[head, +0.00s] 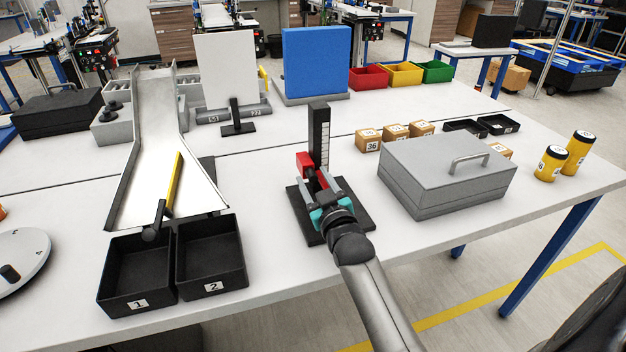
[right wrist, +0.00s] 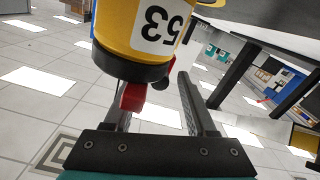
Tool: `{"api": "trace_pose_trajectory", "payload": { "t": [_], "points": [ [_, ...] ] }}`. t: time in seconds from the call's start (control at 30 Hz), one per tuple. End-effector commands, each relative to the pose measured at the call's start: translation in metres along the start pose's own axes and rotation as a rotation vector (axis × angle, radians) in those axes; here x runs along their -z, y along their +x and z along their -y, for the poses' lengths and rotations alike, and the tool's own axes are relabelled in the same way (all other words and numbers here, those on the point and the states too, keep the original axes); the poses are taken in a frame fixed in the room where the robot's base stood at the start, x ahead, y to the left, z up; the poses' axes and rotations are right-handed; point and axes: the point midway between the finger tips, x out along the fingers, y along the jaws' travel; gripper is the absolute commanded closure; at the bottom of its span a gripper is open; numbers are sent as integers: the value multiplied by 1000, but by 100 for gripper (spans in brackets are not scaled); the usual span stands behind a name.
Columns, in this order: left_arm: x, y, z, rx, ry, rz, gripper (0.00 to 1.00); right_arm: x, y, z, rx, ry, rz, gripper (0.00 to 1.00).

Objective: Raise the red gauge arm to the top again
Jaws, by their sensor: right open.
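The gauge stands on a black base plate (head: 362,222), with an upright black post (head: 318,128) that carries a pale scale strip. The red gauge arm (head: 305,162) sits low on the post, its block to the left of it. My right gripper (head: 313,180) is open, low in front of the post, close to the red arm. In the right wrist view a red piece (right wrist: 131,98) shows between my open fingers (right wrist: 160,92), nearer the left one; contact is unclear. My left gripper is not in view.
A grey lidded case (head: 445,175) stands right of the gauge, with small numbered boxes (head: 367,140) behind it. Two black bins (head: 138,270) and a chute (head: 160,140) are at left. A yellow canister marked 53 (right wrist: 120,25) looms large in the right wrist view.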

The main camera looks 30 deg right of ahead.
Motion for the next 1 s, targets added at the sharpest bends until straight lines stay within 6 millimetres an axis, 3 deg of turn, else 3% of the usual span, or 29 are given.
{"api": "trace_pose_trajectory", "payload": {
  "t": [0.47,0.9,1.0],
  "points": [
    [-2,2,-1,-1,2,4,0,0,10,0,0,0,0,44],
    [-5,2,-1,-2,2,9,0,0,9,0,0,0,0,94],
    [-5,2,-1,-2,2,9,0,0,9,0,-1,-1,0,100]
  ]
}}
